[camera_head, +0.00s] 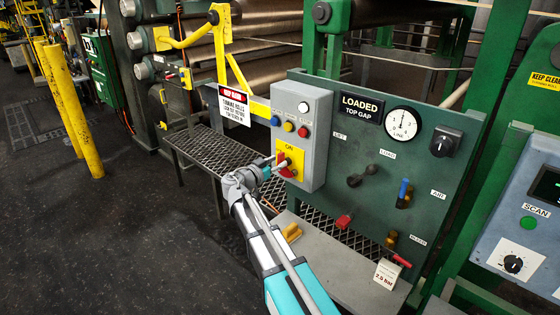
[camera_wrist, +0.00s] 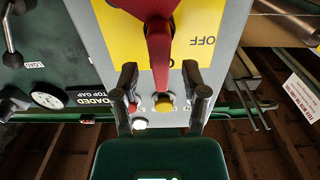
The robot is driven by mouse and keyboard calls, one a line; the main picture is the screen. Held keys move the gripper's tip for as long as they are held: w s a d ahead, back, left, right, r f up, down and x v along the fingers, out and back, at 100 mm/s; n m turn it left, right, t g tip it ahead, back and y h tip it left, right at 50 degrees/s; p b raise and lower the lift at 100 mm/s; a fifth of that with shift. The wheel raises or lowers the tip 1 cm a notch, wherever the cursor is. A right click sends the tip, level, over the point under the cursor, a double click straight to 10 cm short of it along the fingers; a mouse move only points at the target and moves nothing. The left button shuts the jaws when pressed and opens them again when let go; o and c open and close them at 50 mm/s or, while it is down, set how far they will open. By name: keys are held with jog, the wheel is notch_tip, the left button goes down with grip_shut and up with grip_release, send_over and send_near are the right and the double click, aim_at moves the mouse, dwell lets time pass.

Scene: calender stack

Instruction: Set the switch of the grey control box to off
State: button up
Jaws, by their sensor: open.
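The grey control box (camera_head: 309,113) is fixed to a green panel. On its lower front is a yellow plate (camera_head: 296,152) marked ON, with a red switch handle (camera_head: 281,158) that my gripper (camera_head: 275,168) partly hides. In the wrist view, which is upside down, the yellow plate (camera_wrist: 201,22) shows OFF and the red handle (camera_wrist: 158,48) stands out towards me. My gripper (camera_wrist: 161,82) is open, with one finger on each side of the handle's end. I cannot tell whether either finger touches it.
The box also carries a white lamp (camera_head: 303,107) and several small buttons. The green panel (camera_head: 345,215) holds levers, a gauge (camera_head: 402,123) and a black knob (camera_head: 445,141). A warning sign (camera_head: 234,105) hangs left of the box. A grey ledge (camera_head: 330,262) lies below.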

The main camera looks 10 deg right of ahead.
jog(key=shift+x, duration=1)
